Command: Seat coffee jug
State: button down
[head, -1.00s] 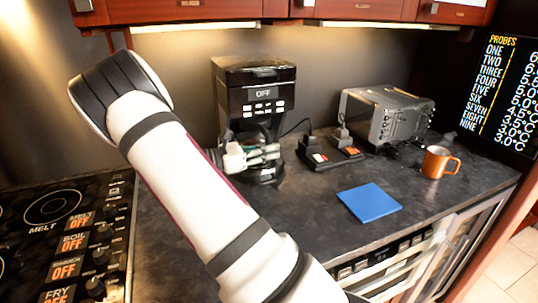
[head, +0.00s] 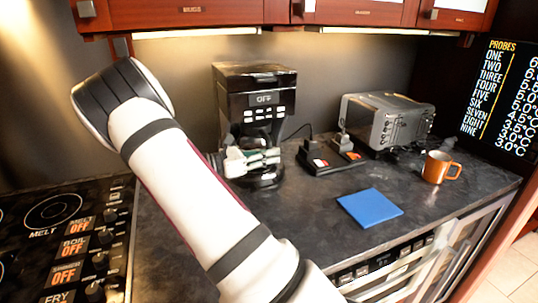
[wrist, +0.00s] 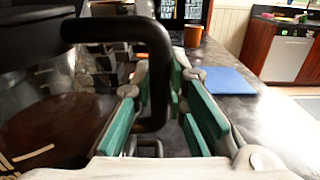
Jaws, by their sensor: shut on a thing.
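The black coffee maker (head: 256,88) stands upright on the counter at the back, its display reading OFF. The coffee jug (wrist: 45,130) fills the left of the wrist view, with dark brown showing through its glass. Its black handle (wrist: 157,55) passes between the green-padded fingers. My gripper (head: 252,161) is shut on this handle, in front of the coffee maker's lower opening; its fingers also show in the wrist view (wrist: 161,78). In the head view my gripper hides most of the jug, so I cannot tell whether it rests fully on the maker's base.
A black stand with red switches (head: 328,158) and a silver toaster (head: 385,122) are to the right. The stove (head: 65,235) is at left. Cabinets (head: 200,14) hang above.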

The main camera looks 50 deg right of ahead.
jog(key=shift+f, duration=0.7)
dwell(1.8)
jog(key=c, duration=1.5)
grip_release()
jog(key=shift+f, duration=0.1)
jog(key=v, duration=1.2)
